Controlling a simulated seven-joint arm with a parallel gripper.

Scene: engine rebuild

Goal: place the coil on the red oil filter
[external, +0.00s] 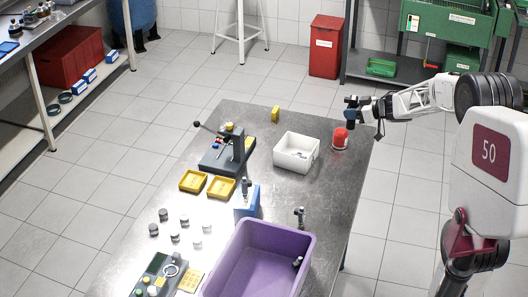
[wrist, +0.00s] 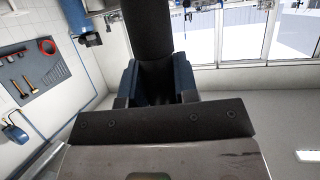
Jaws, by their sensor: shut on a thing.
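The red oil filter (external: 340,139) stands on the steel table near its far right edge, on a pale round base. My gripper (external: 357,108) is just above and slightly right of it in the external view. In the wrist view, its blue fingers (wrist: 158,84) are shut on a dark cylindrical thing (wrist: 147,30), seemingly the coil. The far end of the held thing runs out of the top of the wrist view. The gap between coil and filter cannot be judged exactly, and the filter does not show in the wrist view.
A white bin (external: 296,153) stands left of the filter. A purple tub (external: 262,262), yellow trays (external: 207,186), a lever press (external: 228,150) and several small cylinders (external: 175,238) occupy the nearer table. The table's right edge is close to the filter.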

